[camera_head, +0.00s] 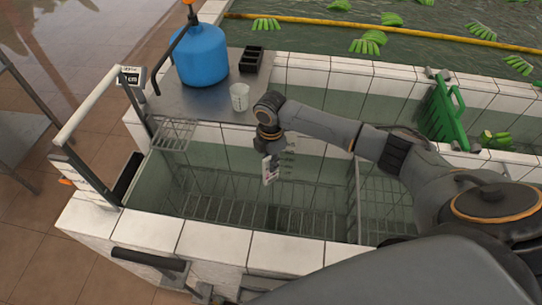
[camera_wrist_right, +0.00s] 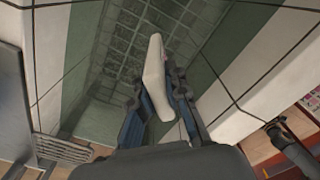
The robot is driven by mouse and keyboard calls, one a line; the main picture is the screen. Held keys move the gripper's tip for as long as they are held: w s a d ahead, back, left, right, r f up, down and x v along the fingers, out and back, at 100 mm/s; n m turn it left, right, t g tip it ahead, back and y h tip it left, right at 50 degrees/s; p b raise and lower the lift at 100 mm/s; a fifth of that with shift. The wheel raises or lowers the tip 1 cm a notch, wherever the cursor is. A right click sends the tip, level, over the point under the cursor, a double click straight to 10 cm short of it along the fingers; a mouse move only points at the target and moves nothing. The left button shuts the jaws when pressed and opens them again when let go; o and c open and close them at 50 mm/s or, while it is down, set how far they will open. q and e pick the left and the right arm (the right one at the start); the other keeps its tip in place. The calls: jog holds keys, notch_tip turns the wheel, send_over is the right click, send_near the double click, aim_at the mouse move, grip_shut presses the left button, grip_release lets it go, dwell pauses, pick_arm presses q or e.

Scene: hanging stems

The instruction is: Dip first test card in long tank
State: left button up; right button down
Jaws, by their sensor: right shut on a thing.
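My right gripper (camera_head: 270,150) is shut on a white test card (camera_head: 270,169) and points down over the long tank (camera_head: 200,242). The card hangs below the gripper, inside the tank's walls. In the right wrist view, the pale card (camera_wrist_right: 155,75) sits between the dark fingers (camera_wrist_right: 158,95), with the grid of the tank below it. The tank has white tiled rims, greenish lower walls and wire racks inside. I cannot tell whether the card's lower edge touches the water. My left gripper is not in view.
A blue jug (camera_head: 203,55), a white cup (camera_head: 239,97) and a black divided tray (camera_head: 251,59) stand on the metal shelf behind the tank. A metal rail (camera_head: 88,108) rises at left. A green slotted panel (camera_head: 441,112) stands at right. Green bananas (camera_head: 368,43) float behind.

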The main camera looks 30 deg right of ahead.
pick_arm(q)
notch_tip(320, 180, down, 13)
jog(key=b, duration=1.2)
pick_arm(e)
notch_tip(320, 180, down, 13)
dwell(0.3)
pick_arm(q)
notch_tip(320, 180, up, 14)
jog(key=p, duration=1.3)
jog(key=shift+p, duration=0.35)
pick_arm(e)
notch_tip(320, 180, up, 27)
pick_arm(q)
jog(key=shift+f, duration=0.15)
pick_arm(e)
jog(key=shift+s+f, duration=0.1)
dwell(0.3)
pick_arm(q)
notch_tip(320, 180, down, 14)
jog(key=b, duration=1.4)
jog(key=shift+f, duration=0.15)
pick_arm(e)
jog(key=s+a+f+m, duration=0.3)
jog(key=s+m, duration=0.4)
jog(key=m, duration=0.2)
jog(key=s+a+f+m, duration=0.3)
jog(key=s+m, duration=0.4)
jog(key=m, duration=0.3)
jog(key=shift+f+m, duration=0.3)
jog(key=shift+f, duration=0.5)
